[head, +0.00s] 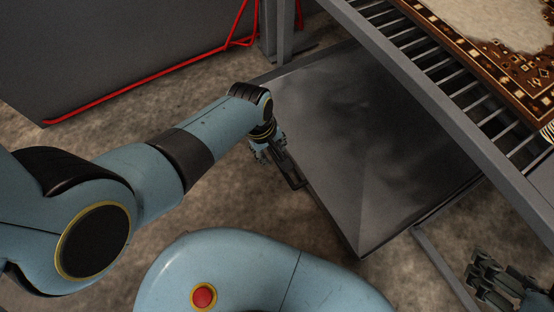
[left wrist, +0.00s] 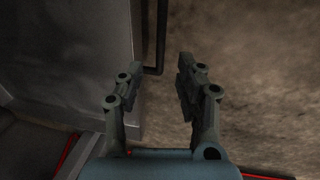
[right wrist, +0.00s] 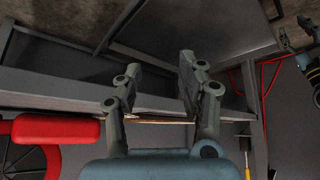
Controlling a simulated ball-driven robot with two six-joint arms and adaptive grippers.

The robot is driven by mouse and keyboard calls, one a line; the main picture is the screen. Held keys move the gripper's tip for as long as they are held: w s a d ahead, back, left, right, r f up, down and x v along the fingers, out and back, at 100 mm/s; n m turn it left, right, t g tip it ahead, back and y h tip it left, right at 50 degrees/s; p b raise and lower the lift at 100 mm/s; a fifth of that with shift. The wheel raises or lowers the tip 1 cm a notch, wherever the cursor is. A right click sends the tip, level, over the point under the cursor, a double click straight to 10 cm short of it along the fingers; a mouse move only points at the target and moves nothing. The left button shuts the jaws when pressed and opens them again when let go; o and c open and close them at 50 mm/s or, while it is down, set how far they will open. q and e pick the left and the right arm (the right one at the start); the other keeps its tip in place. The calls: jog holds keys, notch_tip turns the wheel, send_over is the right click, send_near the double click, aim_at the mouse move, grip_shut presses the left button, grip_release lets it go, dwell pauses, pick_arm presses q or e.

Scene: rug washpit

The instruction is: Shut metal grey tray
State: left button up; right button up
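The metal grey tray (head: 350,150) is a wide, shallow grey pan, sticking out from under a slatted rack in the head view. A dark bar handle (head: 293,172) runs along its near left edge. My left gripper (head: 268,155) is beside that edge, close to the handle. In the left wrist view my left gripper (left wrist: 158,72) is open, and the handle (left wrist: 162,35) shows between and beyond its fingertips; I cannot tell if they touch. My right gripper (head: 482,278) is at the lower right, apart from the tray, and is open and empty in the right wrist view (right wrist: 157,75).
The slatted rack (head: 400,62) with a patterned rug (head: 480,60) on it overhangs the tray's far right side. Bare floor (head: 265,210) lies in front of the tray.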

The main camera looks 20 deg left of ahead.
notch_tip(320, 180, down, 4)
jog(key=s+t+b, duration=0.1)
jog(key=t+b, duration=0.2)
jog(key=t, duration=0.1)
pick_arm(q)
jog(key=f, duration=0.2)
jog(key=f+b, duration=0.1)
jog(key=f, duration=0.1)
jog(key=w+f+b, duration=0.1)
jog(key=f, duration=0.2)
jog(key=shift+d+f, duration=0.1)
jog(key=shift+d, duration=0.3)
grip_shut()
pick_arm(e)
jog(key=w+a+r+n+t+y, duration=0.1)
jog(key=w+r+t, duration=0.4)
jog(key=w+r, duration=0.2)
notch_tip(320, 180, up, 2)
jog(key=shift+a+r+t, duration=0.15)
jog(key=shift+a+t, duration=0.1)
jog(key=shift+t, duration=0.15)
